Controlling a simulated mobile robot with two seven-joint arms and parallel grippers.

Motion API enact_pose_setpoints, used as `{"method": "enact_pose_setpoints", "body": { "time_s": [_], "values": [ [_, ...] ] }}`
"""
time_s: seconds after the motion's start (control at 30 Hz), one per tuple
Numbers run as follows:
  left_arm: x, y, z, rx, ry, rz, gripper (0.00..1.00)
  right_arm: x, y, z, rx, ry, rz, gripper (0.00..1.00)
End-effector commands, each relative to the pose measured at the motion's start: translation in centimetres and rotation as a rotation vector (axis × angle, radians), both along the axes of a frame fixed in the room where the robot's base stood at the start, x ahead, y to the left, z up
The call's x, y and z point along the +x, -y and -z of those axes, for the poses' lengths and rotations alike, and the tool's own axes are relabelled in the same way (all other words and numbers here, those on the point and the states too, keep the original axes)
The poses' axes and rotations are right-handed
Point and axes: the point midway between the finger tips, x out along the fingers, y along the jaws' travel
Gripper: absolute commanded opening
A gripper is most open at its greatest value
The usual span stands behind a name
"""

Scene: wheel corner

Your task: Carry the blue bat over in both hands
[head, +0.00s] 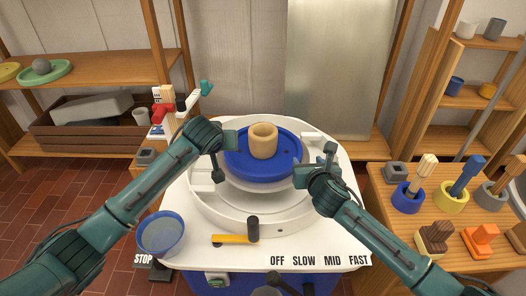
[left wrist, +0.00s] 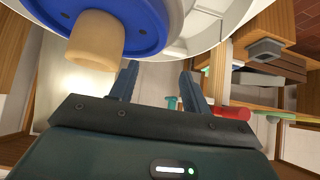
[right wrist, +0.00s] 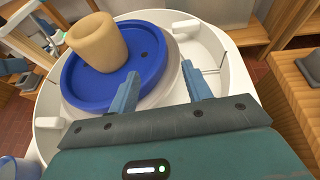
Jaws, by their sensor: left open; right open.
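The blue bat (head: 284,170) is a round disc lying flat on the wheel head, with a tan clay cylinder (head: 263,141) standing on it. The bat also shows in the left wrist view (left wrist: 150,30) and the right wrist view (right wrist: 85,92). My left gripper (head: 223,156) is open and empty at the bat's left side. My right gripper (head: 314,165) is open and empty at its right side. In the right wrist view one finger overlaps the bat's rim; I cannot tell if it touches. In the left wrist view the bat lies beyond the fingers, at upper left.
The white splash pan (head: 225,213) surrounds the wheel. A blue bowl (head: 160,235) and a yellow-handled tool (head: 233,239) lie in front. A wooden table (head: 400,226) with tool pots stands right. Wooden shelves (head: 110,78) stand behind left, another shelf unit (head: 477,99) behind right.

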Motion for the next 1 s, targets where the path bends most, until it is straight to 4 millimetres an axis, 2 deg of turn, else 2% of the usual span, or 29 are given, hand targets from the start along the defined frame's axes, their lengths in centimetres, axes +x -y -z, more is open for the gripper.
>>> {"method": "enact_pose_setpoints", "body": {
  "time_s": [0.3, 0.6, 0.8, 1.0],
  "values": [
    [3.4, 0.0, 3.4, 0.001, -0.001, 0.000, 0.47, 4.5, -0.5, 1.8, 0.003, 0.000, 0.001, 0.49],
    [6.1, 0.1, 6.2, 0.001, -0.001, -0.001, 0.47, 8.1, -0.8, 3.3, 0.002, 0.000, 0.001, 0.49],
    [7.5, 0.2, 7.5, 0.000, -0.002, 0.001, 0.47, 9.9, -0.9, 3.9, 0.002, 0.004, 0.004, 0.49],
    [8.2, 0.1, 8.2, 0.000, 0.000, 0.001, 0.47, 10.7, -1.0, 4.3, 0.003, 0.002, 0.001, 0.49]
  ]
}}
